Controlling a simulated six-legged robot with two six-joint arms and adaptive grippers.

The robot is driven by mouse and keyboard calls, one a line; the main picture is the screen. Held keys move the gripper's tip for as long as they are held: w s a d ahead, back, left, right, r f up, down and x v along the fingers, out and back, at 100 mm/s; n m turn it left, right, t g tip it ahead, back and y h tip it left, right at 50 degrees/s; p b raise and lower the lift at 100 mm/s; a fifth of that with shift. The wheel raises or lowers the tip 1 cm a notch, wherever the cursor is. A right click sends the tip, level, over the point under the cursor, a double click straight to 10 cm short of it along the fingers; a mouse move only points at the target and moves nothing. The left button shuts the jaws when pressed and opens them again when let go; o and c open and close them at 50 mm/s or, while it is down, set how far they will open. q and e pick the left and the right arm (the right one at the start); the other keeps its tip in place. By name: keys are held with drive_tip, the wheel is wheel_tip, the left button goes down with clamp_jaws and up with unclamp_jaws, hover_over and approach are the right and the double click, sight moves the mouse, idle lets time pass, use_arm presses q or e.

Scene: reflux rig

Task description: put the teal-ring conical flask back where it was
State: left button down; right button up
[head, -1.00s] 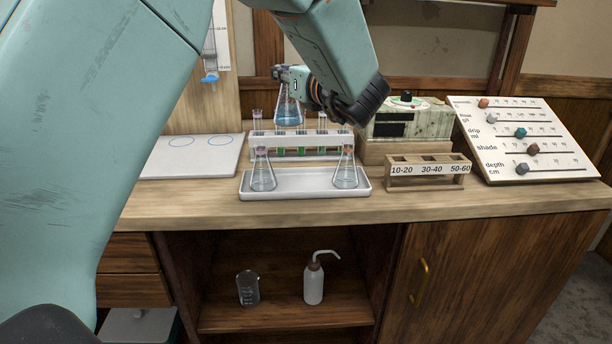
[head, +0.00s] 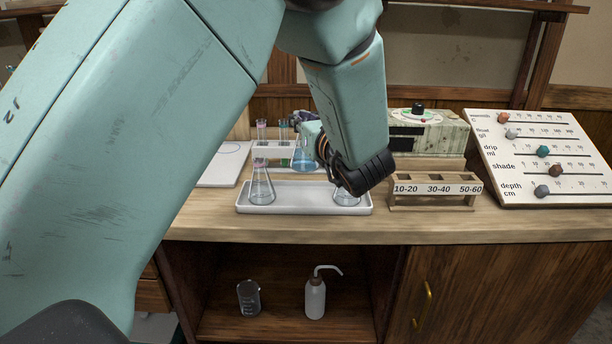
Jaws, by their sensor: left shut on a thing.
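My left gripper (head: 305,128) is shut on a conical flask of blue liquid (head: 303,160), held upright in front of the test-tube rack. The flask's neck and any teal ring are hidden by the gripper and arm. The white tray (head: 295,209) lies below and nearer. One clear conical flask (head: 261,190) stands at its left end. Another clear flask (head: 346,199) stands at its right end, mostly hidden behind my left wrist. Between them the tray is bare. My right gripper is out of view.
The white rack (head: 262,152) with tubes stands behind the tray, partly covered. A white board (head: 215,178) lies at left, mostly behind my arm. A wooden labelled rack (head: 436,189), a dial box (head: 430,137) and a slider board (head: 545,160) stand at right.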

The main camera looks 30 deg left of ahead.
sight(303, 156)
use_arm(q)
drive_tip(key=f, duration=0.4)
drive_tip(key=shift+w+a+f+b, duration=0.1)
drive_tip(key=shift+a+b, duration=0.1)
drive_tip(key=shift+b, duration=0.1)
drive_tip(key=shift+d+f, duration=0.15)
drive_tip(key=f, duration=0.3)
drive_tip(key=shift+s+f+b, duration=0.15)
drive_tip(key=shift+s+b, duration=0.05)
drive_tip(key=shift+b, duration=0.15)
drive_tip(key=shift+w+f, duration=0.2)
drive_tip(key=shift+w, duration=0.1)
drive_tip(key=shift+s, duration=0.15)
drive_tip(key=shift+s+f+b, duration=0.1)
drive_tip(key=shift+b, duration=0.2)
drive_tip(key=c, duration=1.4)
unclamp_jaws()
drive_tip(key=shift+w, duration=0.2)
drive_tip(key=shift+o, duration=1.1)
drive_tip(key=shift+s, duration=0.2)
drive_tip(key=shift+w, duration=0.15)
